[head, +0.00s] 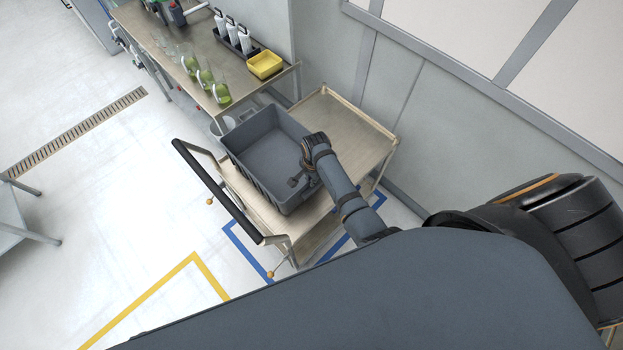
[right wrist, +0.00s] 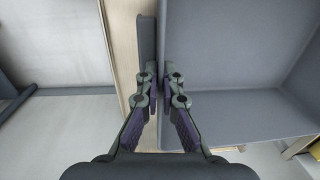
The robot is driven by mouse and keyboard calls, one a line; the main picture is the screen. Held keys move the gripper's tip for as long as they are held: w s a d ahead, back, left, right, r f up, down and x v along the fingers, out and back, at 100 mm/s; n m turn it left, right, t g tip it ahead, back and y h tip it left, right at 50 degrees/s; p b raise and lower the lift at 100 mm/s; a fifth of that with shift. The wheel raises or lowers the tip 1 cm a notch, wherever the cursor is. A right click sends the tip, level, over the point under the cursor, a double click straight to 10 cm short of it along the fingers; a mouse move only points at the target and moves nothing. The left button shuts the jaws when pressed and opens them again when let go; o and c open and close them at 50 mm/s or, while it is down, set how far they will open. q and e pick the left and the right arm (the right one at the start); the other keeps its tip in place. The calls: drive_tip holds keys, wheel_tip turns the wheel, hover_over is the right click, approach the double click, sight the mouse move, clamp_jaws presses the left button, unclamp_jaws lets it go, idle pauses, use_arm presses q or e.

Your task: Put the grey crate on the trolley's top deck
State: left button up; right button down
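The grey crate (head: 262,150) is upright and looks empty. In the head view it is over the left part of the trolley's top deck (head: 345,125), and I see no clear gap beneath it. My right gripper (head: 302,170) is at the crate's right wall. In the right wrist view the gripper's fingers (right wrist: 163,88) are close together on either side of the wall of the crate (right wrist: 235,60), which shows between them. The crate's underside is hidden. My left gripper is not in view.
The trolley's black handle (head: 215,190) is at its left end. The deck's right part is bare. A wall lies beyond.

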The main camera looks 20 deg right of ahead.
drive_tip(key=c, duration=1.5)
unclamp_jaws()
drive_tip(key=shift+s, duration=0.1)
drive_tip(key=shift+r, duration=0.1)
drive_tip(key=r, duration=1.1)
drive_tip(key=shift+s+d+r+b, duration=0.15)
drive_tip(key=shift+s+r+b, duration=0.2)
drive_tip(key=shift+r+b, duration=0.05)
drive_tip(key=shift+s+d, duration=0.1)
